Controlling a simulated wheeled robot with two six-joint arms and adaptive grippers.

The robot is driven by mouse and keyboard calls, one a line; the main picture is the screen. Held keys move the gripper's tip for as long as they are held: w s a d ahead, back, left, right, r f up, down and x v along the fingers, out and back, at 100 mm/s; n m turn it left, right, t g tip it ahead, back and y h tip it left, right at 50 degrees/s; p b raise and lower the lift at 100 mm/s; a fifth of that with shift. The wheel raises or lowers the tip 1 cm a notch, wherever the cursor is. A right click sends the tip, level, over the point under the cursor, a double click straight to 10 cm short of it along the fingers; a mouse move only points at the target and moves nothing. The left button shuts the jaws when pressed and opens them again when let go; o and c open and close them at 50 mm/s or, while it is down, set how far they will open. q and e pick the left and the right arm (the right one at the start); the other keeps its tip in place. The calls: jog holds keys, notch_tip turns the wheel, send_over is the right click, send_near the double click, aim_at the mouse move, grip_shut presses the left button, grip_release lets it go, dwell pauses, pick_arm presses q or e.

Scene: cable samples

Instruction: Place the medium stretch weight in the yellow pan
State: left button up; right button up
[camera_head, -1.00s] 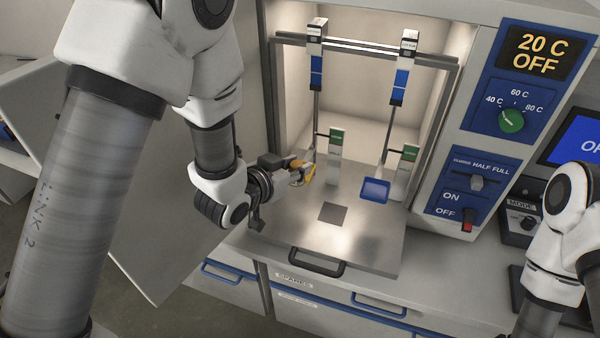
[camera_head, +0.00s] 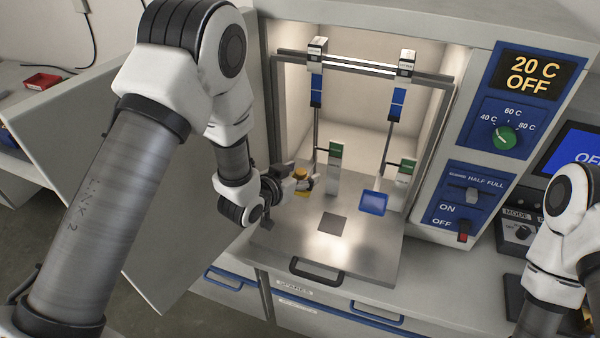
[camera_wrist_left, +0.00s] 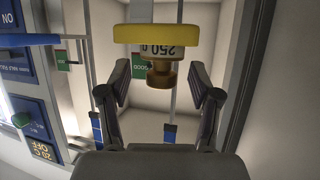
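The yellow pan (camera_head: 308,188) hangs on the left rod in the open chamber; its edge shows as a yellow band in the left wrist view (camera_wrist_left: 157,34). The brass weight (camera_head: 300,172), marked "250 g", stands upright on the pan. In the upside-down left wrist view, the weight's knob (camera_wrist_left: 160,76) points down the picture. My left gripper (camera_wrist_left: 160,88) is open, with one finger on either side of the knob and clear gaps. In the head view the left gripper (camera_head: 298,182) is at the pan, its fingertips partly hidden. My right gripper is out of view.
The empty-looking blue pan (camera_head: 374,203) hangs from the right rod. Green-topped scale posts (camera_head: 335,155) stand behind the pans. The metal chamber floor (camera_head: 295,235) is clear in front, and an open door (camera_head: 175,255) is at left. The control panel stands at right.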

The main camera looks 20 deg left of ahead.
pick_arm(q)
jog(key=shift+r, duration=0.15)
jog(key=shift+s+a, duration=0.15)
jog(key=shift+s, duration=0.1)
jog(key=r+p+v, duration=0.1)
jog(key=v, duration=1)
jog(key=s+a+f+n+g+y, duration=0.2)
jog(key=s+f+g, duration=0.45)
jog(key=f, duration=0.75)
jog(key=s+a+f+n+g+y, duration=0.1)
jog(key=s+f+g, duration=0.2)
jog(key=s+f, duration=0.3)
jog(key=s+a+f+g+y, duration=0.1)
jog(key=s+f+g, duration=0.2)
jog(key=s, duration=0.9)
notch_tip(320, 180, down, 3)
jog(key=shift+s+f+n, duration=0.1)
jog(key=shift+s+n, duration=0.25)
jog(key=shift+n, duration=0.05)
